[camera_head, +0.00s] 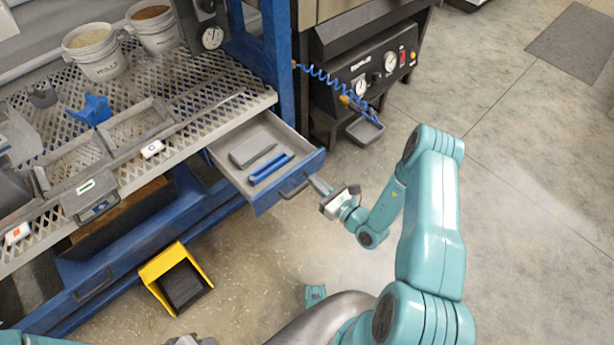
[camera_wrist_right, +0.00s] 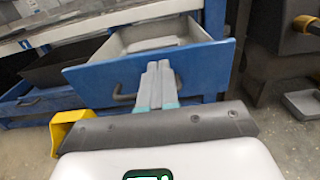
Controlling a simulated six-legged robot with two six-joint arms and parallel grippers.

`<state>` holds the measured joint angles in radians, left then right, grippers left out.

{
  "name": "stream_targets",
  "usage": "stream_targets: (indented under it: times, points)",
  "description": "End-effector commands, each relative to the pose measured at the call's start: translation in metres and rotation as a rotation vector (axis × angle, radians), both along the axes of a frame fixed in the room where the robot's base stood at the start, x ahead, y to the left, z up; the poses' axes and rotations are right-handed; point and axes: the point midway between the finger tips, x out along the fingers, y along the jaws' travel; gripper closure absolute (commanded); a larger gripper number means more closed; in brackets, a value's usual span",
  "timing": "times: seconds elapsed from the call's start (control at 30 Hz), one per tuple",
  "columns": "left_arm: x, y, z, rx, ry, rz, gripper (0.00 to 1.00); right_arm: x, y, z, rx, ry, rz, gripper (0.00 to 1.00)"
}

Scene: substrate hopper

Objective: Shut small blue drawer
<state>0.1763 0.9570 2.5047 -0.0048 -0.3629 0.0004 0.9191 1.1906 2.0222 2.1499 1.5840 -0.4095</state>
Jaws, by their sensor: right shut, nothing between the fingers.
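The small blue drawer (camera_head: 290,181) is pulled out from under the right end of the perforated bench shelf. Its grey tray holds a grey block (camera_head: 252,149) and blue strips (camera_head: 270,168). The blue front with a dark handle also shows in the right wrist view (camera_wrist_right: 210,68). My right gripper (camera_head: 318,184) is shut and empty at the right part of the drawer front, beside the handle. Its fingers (camera_wrist_right: 159,75) point at the front's upper middle in the wrist view; I cannot tell whether they touch it. A grey part, perhaps my left gripper, shows at the bottom edge, fingers hidden.
A yellow-and-black bin (camera_head: 178,278) stands on the floor below the bench. A blue post (camera_head: 277,60) rises behind the drawer. A dark machine with gauges (camera_head: 375,75) and a blue coiled hose stands beyond it.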

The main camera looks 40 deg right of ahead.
Motion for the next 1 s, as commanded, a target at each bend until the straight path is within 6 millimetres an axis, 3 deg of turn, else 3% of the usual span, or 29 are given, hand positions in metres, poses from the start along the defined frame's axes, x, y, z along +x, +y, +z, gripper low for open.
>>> stream_targets:
  times: [0.1,0.3,1.0]
  points:
    - [0.001,0.001,-0.008,0.001,-0.002,0.005,0.62,0.021,0.002,-0.002,-0.002,-0.002,0.004,1.00]
    - [0.003,0.002,-0.012,0.002,-0.004,0.010,0.62,0.039,0.003,-0.001,0.000,0.000,0.001,1.00]
    - [0.003,0.003,-0.013,0.002,-0.005,0.011,0.62,0.043,-0.004,0.000,-0.002,0.000,-0.002,1.00]
